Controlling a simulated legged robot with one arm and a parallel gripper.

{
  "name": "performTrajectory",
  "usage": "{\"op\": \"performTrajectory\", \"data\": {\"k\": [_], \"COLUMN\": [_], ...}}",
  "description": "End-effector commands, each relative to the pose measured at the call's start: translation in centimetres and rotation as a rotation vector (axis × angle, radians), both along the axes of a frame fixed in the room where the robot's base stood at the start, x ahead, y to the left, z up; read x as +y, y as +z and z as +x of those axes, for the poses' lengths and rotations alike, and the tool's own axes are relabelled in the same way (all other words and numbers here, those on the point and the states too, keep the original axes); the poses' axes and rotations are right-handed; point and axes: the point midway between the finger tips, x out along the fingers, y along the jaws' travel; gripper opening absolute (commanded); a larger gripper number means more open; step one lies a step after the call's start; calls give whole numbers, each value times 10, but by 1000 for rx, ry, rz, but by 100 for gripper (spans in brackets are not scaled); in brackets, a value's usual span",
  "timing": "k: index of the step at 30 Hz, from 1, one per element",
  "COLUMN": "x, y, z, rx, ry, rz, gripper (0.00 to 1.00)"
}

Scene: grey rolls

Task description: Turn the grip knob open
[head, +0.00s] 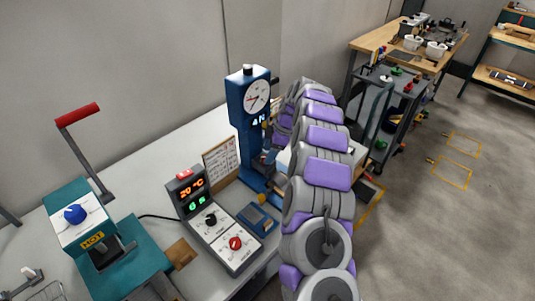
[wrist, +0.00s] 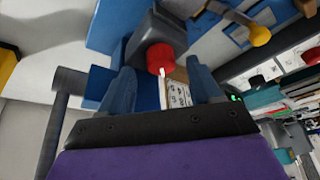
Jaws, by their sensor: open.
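In the wrist view a red knob (wrist: 160,58) with a white mark at its lower edge sits on the end of a dark grey block. The block is on a blue machine, which in the head view is a blue column (head: 249,125) with a round dial. My gripper (wrist: 160,72) is open, its two blue-grey fingers on either side of the knob's lower part as pictured. I cannot tell whether they touch it. In the head view my grey and purple arm reaches toward the column, and the arm and machine parts hide the knob and fingertips.
A control box (head: 215,228) with lit readouts, a black knob and a red knob stands on the white bench. Left of it is a teal press (head: 105,250) with a red-handled lever. A yellow-tipped lever (wrist: 260,36) shows close by. Floor at right is mostly clear.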

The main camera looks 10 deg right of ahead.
Motion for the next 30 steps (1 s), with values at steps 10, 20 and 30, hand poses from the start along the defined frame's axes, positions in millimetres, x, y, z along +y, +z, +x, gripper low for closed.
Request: {"op": "performTrajectory", "data": {"k": [10, 20, 30], "x": [-31, -53, -59], "y": [74, 129, 141], "z": [-3, -5, -7], "rx": [-1, -1, 0], "ry": [-4, -2, -1], "rz": [-1, -1, 0], "gripper": [63, 63, 63]}}
